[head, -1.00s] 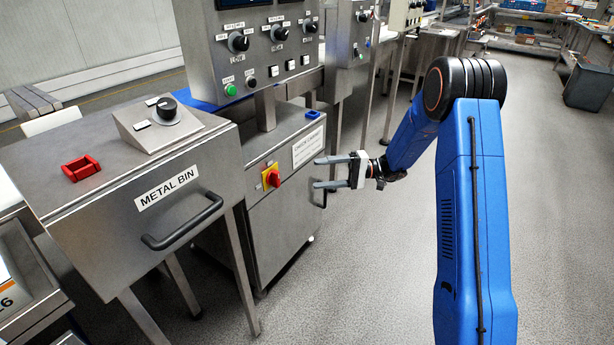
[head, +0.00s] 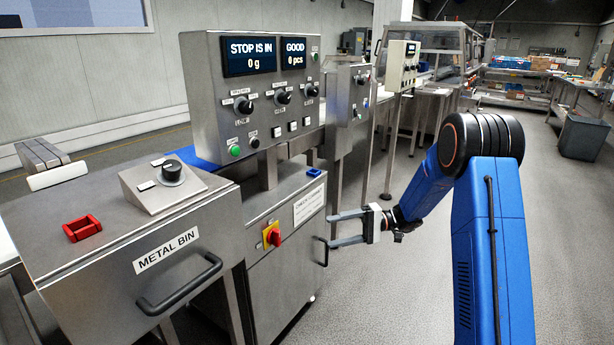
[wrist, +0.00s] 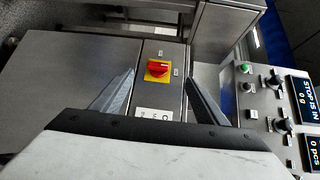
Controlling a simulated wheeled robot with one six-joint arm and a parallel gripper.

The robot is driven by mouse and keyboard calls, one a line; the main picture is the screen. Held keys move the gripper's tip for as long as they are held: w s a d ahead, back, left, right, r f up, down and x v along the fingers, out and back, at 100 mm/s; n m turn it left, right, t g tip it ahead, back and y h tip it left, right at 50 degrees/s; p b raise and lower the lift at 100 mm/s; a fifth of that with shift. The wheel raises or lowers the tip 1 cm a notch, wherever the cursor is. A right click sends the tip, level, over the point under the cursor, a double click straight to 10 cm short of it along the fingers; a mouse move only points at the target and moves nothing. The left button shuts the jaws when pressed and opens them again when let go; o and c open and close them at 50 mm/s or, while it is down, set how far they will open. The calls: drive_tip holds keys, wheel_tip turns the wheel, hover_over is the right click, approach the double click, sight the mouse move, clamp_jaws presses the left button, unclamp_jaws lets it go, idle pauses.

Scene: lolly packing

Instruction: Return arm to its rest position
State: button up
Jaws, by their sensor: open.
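My gripper (head: 347,229) is open and empty in the head view, at the end of my blue arm. Its two grey fingers point left, toward the front of the steel cabinet with the red and yellow switch (head: 272,235). The fingertips look close to the cabinet's right side; I cannot tell the exact gap. In the wrist view the two fingers of my gripper (wrist: 158,95) are spread wide, with the red and yellow switch (wrist: 158,69) seen between them. Nothing is held.
A control panel (head: 262,95) reads "STOP IS IN 0 g" and "GOOD 0 pcs". Open floor (head: 390,300) lies beneath and beyond my arm. A grey bin (head: 583,135) stands far right.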

drive_tip(key=s+d+r+h, duration=0.1)
drive_tip(key=s+r+h, duration=0.3)
drive_tip(key=s, duration=0.7)
drive_tip(key=s+d+r+h, duration=0.1)
drive_tip(key=s+r+h, duration=0.35)
drive_tip(key=s, duration=0.65)
drive_tip(key=s+d+t+h, duration=0.3)
drive_tip(key=s+d, duration=0.3)
drive_tip(key=s, duration=0.3)
drive_tip(key=s+d+r+m+t+h, duration=0.1)
drive_tip(key=s+d+t+h, duration=0.3)
drive_tip(key=s, duration=0.6)
drive_tip(key=shift+s+d+r+h, duration=0.2)
drive_tip(key=shift+d+h, duration=0.55)
drive_tip(key=shift+d, duration=0.6)
